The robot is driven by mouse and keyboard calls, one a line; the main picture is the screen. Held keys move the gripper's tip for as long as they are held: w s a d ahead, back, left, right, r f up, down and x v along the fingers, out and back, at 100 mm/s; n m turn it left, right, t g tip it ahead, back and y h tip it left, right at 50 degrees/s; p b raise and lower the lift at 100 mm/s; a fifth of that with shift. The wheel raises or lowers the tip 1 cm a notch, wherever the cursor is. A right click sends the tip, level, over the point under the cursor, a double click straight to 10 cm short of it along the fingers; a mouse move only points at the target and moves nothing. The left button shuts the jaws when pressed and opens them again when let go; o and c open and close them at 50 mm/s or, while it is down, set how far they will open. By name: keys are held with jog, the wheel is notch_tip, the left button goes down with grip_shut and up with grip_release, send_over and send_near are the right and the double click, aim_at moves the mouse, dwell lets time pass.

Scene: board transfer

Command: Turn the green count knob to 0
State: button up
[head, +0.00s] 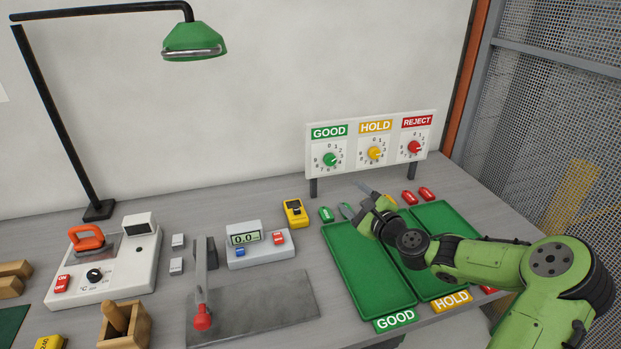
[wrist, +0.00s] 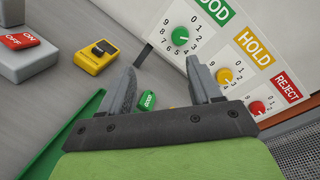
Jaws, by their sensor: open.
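The green count knob (head: 329,160) is on the white board under the GOOD label, in a ring of digits. My gripper (head: 360,202) is over the far end of the green trays, below and in front of the board, apart from the knob. Its two fingers (wrist: 163,75) are spread with nothing between them that they hold.
The yellow HOLD knob (head: 375,153) and red REJECT knob (head: 414,147) are beside it on the board (head: 352,148). A green tag (head: 326,214) and red tags (head: 409,197) lie below. A yellow device (head: 295,212) stands left. The green GOOD tray (head: 372,283) is in front.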

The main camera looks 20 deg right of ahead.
jog(key=d+m+t+h, duration=0.1)
jog(key=d+m, duration=0.1)
jog(key=d, duration=0.1)
send_near(332, 162)
jog(key=shift+m, duration=0.3)
jog(key=w, duration=0.2)
jog(key=w+a, duration=0.1)
jog(key=w, duration=0.4)
jog(key=shift+w+a, duration=0.2)
jog(key=shift+w, duration=0.2)
jog(key=c, duration=1)
jog(key=shift+c, duration=0.2)
